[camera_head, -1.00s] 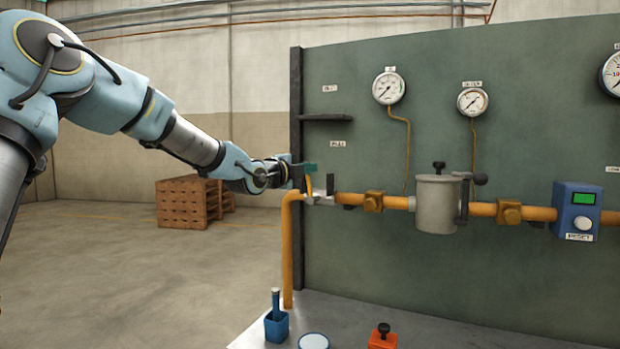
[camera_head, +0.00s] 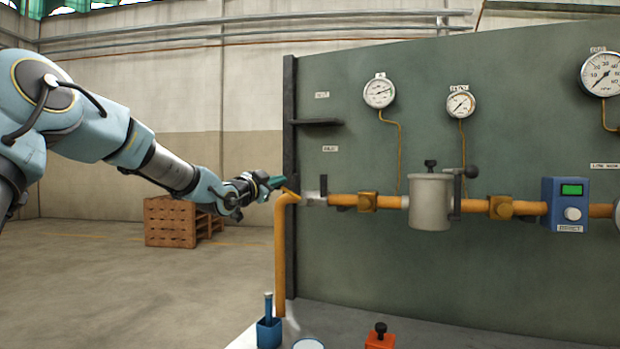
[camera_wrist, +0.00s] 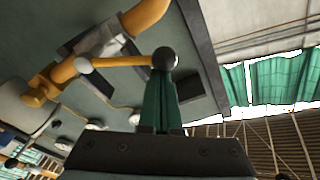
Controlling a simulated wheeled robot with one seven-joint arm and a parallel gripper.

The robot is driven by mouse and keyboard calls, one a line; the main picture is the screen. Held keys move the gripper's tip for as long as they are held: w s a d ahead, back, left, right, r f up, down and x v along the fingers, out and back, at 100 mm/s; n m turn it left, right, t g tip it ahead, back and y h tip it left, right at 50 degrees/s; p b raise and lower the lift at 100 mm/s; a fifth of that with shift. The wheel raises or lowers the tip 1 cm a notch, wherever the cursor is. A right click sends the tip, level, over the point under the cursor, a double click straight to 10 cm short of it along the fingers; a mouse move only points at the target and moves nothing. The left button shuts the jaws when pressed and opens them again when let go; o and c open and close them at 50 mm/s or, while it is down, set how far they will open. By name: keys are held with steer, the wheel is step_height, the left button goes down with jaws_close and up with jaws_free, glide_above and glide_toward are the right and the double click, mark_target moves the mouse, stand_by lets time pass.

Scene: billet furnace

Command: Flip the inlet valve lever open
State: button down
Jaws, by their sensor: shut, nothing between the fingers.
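The inlet valve lever is a thin yellow bar (camera_wrist: 118,62) with a dark round knob (camera_wrist: 165,59). It runs from the grey valve body (camera_head: 314,197) at the left end of the yellow pipe. In the head view the lever (camera_head: 291,193) leans left, over the pipe's elbow. My gripper's green fingers (camera_head: 277,182) are shut and empty beside the lever's outer end. In the wrist view the closed fingertips (camera_wrist: 164,78) sit right at the knob; I cannot tell whether they touch it.
The yellow pipe (camera_head: 280,255) drops beside the panel's left edge. A grey filter pot (camera_head: 429,203) and a blue meter (camera_head: 566,204) are farther right. A small dark shelf (camera_head: 318,122) juts out above the valve. Blue (camera_head: 269,334) and orange (camera_head: 380,340) items stand below.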

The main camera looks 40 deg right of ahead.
steer(key=shift+w+a+f+n+t+b, duration=0.2)
steer(key=shift+f+n+b, duration=0.35)
steer(key=shift+n, duration=0.4)
steer(key=shift+w+a+f+n+t+b, duration=0.1)
steer(key=shift+w+f+n+t+b, duration=0.25)
steer(key=shift+f+n, duration=0.45)
steer(key=shift+w+a+f+n+t+b, duration=0.15)
steer(key=shift+f+n+b, duration=0.35)
steer(key=shift+n, duration=0.55)
steer(key=r+p, duration=0.1)
steer(key=r, duration=0.1)
steer(key=d+r+p, duration=0.1)
steer(key=r, duration=0.1)
steer(key=shift+s+d, duration=0.1)
steer(key=shift+s, duration=0.05)
steer(key=b+v, duration=0.2)
steer(key=v, duration=0.8)
steer(key=shift+b, duration=0.35)
